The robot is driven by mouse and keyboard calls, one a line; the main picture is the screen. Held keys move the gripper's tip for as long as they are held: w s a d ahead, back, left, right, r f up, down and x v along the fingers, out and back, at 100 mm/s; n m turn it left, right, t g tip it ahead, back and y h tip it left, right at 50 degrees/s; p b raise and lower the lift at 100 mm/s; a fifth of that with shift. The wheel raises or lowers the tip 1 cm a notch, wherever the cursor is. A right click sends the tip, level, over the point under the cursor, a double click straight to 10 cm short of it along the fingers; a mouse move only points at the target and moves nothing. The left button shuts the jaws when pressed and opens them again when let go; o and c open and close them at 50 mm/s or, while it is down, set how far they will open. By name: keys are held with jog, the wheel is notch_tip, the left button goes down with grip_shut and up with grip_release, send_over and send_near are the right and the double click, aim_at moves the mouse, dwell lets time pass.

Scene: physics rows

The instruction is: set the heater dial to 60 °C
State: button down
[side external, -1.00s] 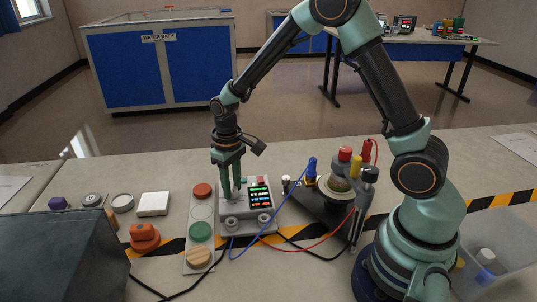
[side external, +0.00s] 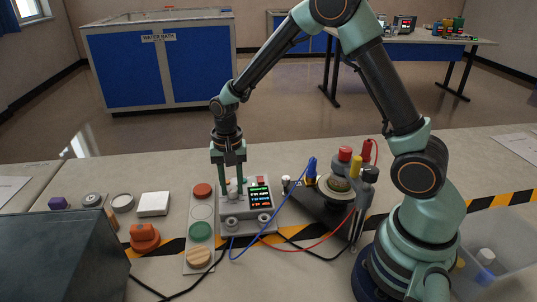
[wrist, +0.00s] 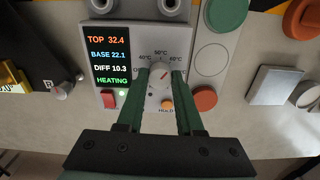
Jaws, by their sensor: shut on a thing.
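The heater box (side external: 247,222) is a pale grey unit on the bench in the side view. The mark leans up and right, roughly toward the 60 °C label (wrist: 176,59); part of the scale is hidden by my fingers. My gripper (wrist: 160,74) is shut on the dial, one green finger on each side. The box's display (wrist: 110,54) reads TOP 32.4, BASE 22.1, DIFF 10.3, HEATING.
A red switch (wrist: 108,99) and an orange button (wrist: 167,104) sit near the dial. A strip with coloured discs (side external: 200,232) lies left of the box. Apparatus with blue and red leads (side external: 338,190) stands to the right. A dark box (side external: 65,250) fills the front left.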

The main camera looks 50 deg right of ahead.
aim_at(232, 189)
jog(key=shift+r+m, duration=0.1)
jog(key=shift+m, duration=0.6)
jog(key=c, duration=0.5)
grip_release()
jog(key=shift+c, duration=0.2)
notch_tip(232, 189, up, 12)
